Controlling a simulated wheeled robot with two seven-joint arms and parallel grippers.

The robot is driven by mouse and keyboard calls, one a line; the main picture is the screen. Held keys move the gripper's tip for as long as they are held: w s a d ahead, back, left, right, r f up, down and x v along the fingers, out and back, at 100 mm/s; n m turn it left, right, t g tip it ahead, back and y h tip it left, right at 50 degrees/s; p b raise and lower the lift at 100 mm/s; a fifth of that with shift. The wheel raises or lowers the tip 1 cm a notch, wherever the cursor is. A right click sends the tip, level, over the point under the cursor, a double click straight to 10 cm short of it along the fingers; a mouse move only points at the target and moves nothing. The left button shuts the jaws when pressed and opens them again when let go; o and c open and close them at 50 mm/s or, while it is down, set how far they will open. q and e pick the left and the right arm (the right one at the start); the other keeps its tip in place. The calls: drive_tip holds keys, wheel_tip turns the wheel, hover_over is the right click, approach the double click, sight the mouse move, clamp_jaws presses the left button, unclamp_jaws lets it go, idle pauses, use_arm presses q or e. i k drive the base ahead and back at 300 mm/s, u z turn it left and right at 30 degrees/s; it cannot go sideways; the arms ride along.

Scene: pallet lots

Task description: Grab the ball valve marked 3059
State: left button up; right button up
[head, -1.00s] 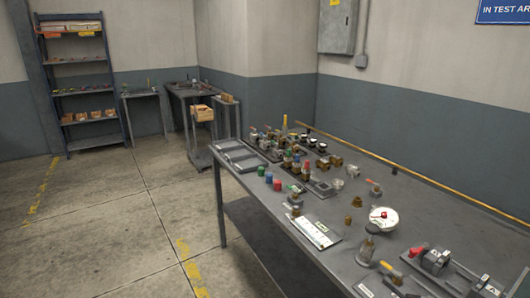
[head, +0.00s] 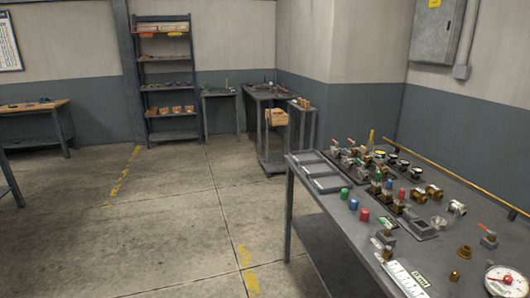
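No marking 3059 can be read in the head view, so I cannot tell which part is the ball valve so marked. Several small valves and fittings stand on the grey workbench (head: 318,222) at the right. One valve with a red handle (head: 488,236) stands near the right edge. A brass valve (head: 385,235) stands by the bench's front edge, and more valves (head: 345,158) sit in rows toward the back. Neither of my grippers is in view.
Grey trays (head: 325,178) lie on the bench's far left corner. A white gauge (head: 503,281) is at lower right. A shelf rack (head: 168,95), a side table (head: 262,96) and a wooden bench (head: 35,107) stand farther off. The concrete floor (head: 170,215) at left is open.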

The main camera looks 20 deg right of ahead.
sight(348, 161)
drive_tip(key=u, duration=0.4)
drive_tip(key=i, duration=1.6)
drive_tip(key=z, duration=0.4)
